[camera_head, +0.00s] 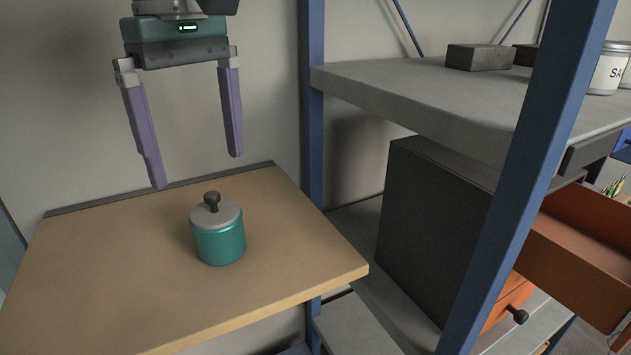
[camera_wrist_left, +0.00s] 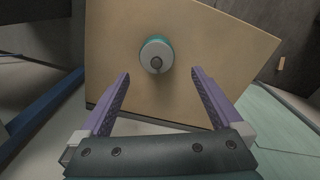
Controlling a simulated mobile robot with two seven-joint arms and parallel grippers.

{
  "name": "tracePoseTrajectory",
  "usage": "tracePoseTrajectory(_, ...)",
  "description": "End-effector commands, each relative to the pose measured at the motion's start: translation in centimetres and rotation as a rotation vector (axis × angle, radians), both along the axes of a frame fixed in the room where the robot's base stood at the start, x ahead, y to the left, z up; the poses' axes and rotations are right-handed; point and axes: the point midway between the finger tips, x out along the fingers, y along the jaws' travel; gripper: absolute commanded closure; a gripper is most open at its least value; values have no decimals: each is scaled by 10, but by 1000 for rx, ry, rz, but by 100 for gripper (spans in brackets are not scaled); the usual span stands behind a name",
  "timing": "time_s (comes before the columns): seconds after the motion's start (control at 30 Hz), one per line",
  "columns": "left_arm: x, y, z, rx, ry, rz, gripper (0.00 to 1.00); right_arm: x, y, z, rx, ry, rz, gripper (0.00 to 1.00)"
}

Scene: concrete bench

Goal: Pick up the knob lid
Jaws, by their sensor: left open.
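The knob lid (camera_head: 226,213) is a grey disc with a dark knob on top. It sits on a teal round pot (camera_head: 220,245) on the wooden table top (camera_head: 110,265). My left gripper (camera_head: 196,172) is open and empty, pointing down above the back of the table, higher than the lid. In the left wrist view the lid (camera_wrist_left: 148,54) lies beyond the fingertips, roughly centred between the two purple fingers of the gripper (camera_wrist_left: 158,76). The teal pot's side (camera_wrist_left: 158,40) shows just past the lid's edge. My right gripper is not in view.
A blue upright post (camera_head: 312,110) stands right behind the table. A grey shelf (camera_head: 420,95) with dark blocks (camera_head: 478,57) and a white canister (camera_head: 608,72) is at the right. An open orange drawer (camera_head: 590,240) juts out below. The table around the pot is clear.

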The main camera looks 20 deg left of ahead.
Motion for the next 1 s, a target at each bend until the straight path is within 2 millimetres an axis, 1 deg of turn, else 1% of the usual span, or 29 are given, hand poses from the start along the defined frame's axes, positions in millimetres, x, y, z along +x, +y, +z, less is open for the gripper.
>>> tracePoseTrajectory(0.17, 1, -2, -16, -3, 2, -1, 0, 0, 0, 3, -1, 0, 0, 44)
tracePoseTrajectory(0.3, 3, -3, -39, -3, 3, 0, 0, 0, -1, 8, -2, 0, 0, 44)
tracePoseTrajectory(0.4, 4, -3, -53, -3, 1, -1, 0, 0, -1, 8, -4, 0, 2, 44)
tracePoseTrajectory(0.5, 4, -3, -59, -3, 0, 0, 0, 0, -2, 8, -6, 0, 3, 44)
tracePoseTrajectory(0.7, 4, -3, -59, -4, -2, -1, 0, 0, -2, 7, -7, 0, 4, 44)
tracePoseTrajectory(0.77, 4, -3, -59, -4, -2, -1, 6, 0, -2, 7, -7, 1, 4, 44)
tracePoseTrajectory(1.0, 4, -3, -59, -4, -2, -1, 33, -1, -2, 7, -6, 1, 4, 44)
